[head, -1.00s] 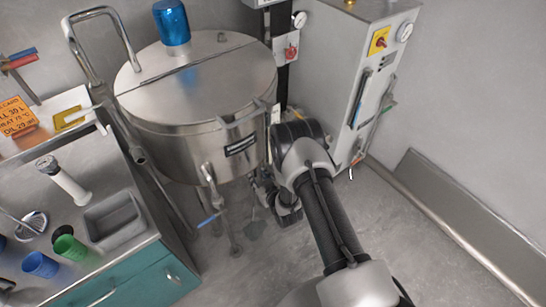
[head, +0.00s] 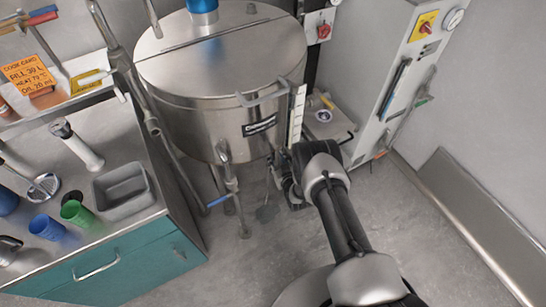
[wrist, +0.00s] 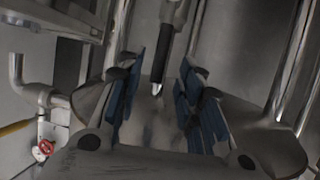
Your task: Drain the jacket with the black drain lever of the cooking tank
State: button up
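The steel cooking tank (head: 215,75) stands at the upper middle of the head view, with a blue-handled valve (head: 219,201) low on its front. My gripper (head: 283,180) is low beside the tank's right side, largely hidden by my own arm. In the wrist view my gripper (wrist: 162,92) is open, with blue pads on both sides. A black lever-like bar (wrist: 162,62) with a pale tip points down between the fingers, with gaps visible on both sides. It looks like the black drain lever, which I cannot make out in the head view.
A red-handled valve (wrist: 43,149) on a pipe is at the left of the wrist view. A grey cabinet (head: 385,75) stands right of the tank. A counter (head: 90,205) with cups and a grey bin (head: 124,190) is at left. Floor at lower right is clear.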

aim_at(273, 155)
jog(key=shift+b+x, duration=1.15)
jog(key=shift+x, duration=1.8)
jog(key=shift+c, duration=0.4)
grip_shut()
